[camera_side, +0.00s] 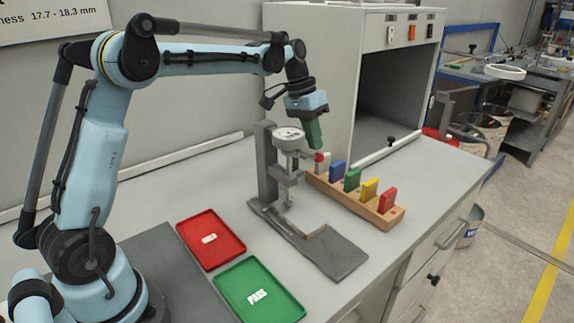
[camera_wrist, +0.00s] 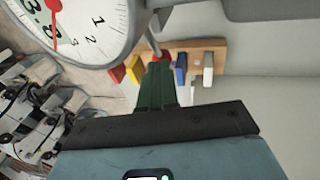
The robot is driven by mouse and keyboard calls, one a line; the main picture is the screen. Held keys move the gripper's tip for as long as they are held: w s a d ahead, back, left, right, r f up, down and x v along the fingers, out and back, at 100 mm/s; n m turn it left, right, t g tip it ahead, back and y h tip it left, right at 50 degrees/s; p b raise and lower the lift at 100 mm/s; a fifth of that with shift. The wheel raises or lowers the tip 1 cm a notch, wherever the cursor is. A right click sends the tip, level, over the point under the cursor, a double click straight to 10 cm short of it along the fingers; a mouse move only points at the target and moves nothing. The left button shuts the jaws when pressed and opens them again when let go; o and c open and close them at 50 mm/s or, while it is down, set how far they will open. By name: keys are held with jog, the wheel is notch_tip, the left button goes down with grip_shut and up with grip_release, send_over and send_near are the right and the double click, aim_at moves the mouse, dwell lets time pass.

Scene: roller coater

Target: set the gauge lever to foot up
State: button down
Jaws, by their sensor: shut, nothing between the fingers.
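The gauge is a grey stand (camera_side: 266,165) with a round white dial (camera_side: 288,135) on top. The dial also shows large in the wrist view (camera_wrist: 75,25), with a red needle. The gauge lever (camera_side: 319,157) sticks out at the right of the gauge head and ends in a red knob. The gauge foot (camera_side: 288,204) is low near the base; I cannot tell whether it touches it. My gripper (camera_side: 317,147) has green fingers, shut and empty, pointing down just above the knob. Its fingers also show in the wrist view (camera_wrist: 158,70). Whether they touch the lever is unclear.
A wooden rack (camera_side: 340,196) with several coloured blocks stands right of the gauge. A red tray (camera_side: 211,261) and a green PASS tray (camera_side: 225,299) lie in front. A grey cabinet (camera_side: 340,60) stands behind. The bench at the front right is clear.

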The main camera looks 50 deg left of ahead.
jog(key=v, duration=1.2)
jog(key=shift+s, duration=0.15)
